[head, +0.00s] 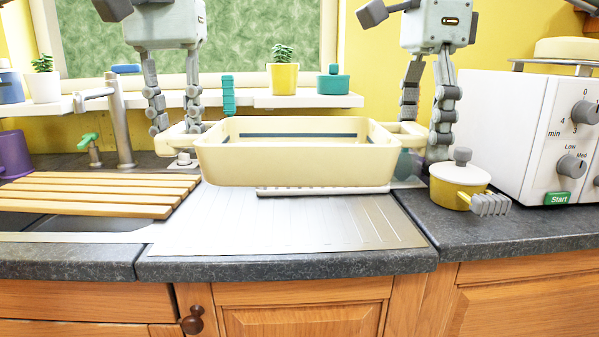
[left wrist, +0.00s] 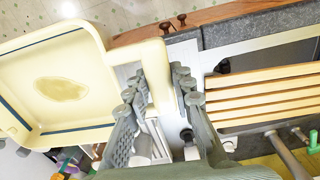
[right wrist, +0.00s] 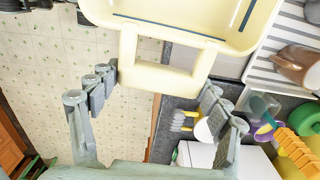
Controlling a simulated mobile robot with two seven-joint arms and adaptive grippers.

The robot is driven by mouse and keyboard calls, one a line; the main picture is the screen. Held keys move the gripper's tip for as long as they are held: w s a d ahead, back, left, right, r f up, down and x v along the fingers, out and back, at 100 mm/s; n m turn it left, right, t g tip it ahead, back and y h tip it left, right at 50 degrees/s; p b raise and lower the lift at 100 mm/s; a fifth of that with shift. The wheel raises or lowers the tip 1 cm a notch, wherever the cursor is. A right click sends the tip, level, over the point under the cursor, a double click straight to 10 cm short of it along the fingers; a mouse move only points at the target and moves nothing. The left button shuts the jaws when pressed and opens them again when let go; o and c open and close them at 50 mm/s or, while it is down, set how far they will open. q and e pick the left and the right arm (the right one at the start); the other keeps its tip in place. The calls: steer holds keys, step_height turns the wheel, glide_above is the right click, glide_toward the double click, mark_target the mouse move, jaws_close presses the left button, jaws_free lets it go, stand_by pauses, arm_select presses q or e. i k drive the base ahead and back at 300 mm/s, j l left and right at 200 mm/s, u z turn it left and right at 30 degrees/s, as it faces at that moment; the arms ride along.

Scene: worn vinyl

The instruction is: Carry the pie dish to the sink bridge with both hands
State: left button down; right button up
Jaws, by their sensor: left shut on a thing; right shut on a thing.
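The pie dish (head: 295,165) is a cream rectangular dish with a dark blue line inside and a loop handle at each end. It looks level above the metal drainboard, right of the sink bridge. My left gripper (head: 173,122) is shut on its left handle, which also shows between the fingers in the left wrist view (left wrist: 158,75). My right gripper (head: 425,128) is shut on its right handle; in the right wrist view (right wrist: 128,65) the fingers stand on either side of it. The sink bridge (head: 110,208) is a slatted wooden rack across the sink at left.
A tap (head: 121,125) stands behind the sink bridge. A white ribbed rack (head: 325,190) lies under the dish. A yellow lidded pot (head: 455,190) and a white oven (head: 510,135) stand at right. A shelf (head: 300,100) with plants runs behind. A purple cup (head: 14,155) stands far left.

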mark_target(75, 188)
steer(key=k+j, duration=0.1)
steer(key=j, duration=0.35)
steer(key=k+j, duration=0.1)
steer(key=j, duration=0.4)
steer(key=k+j, duration=0.1)
steer(key=j, duration=0.35)
steer(key=k+j, duration=0.15)
steer(key=j, duration=0.3)
steer(key=k+j, duration=0.1)
steer(key=j, duration=0.35)
steer(key=k+j+z, duration=0.1)
steer(key=j, duration=0.4)
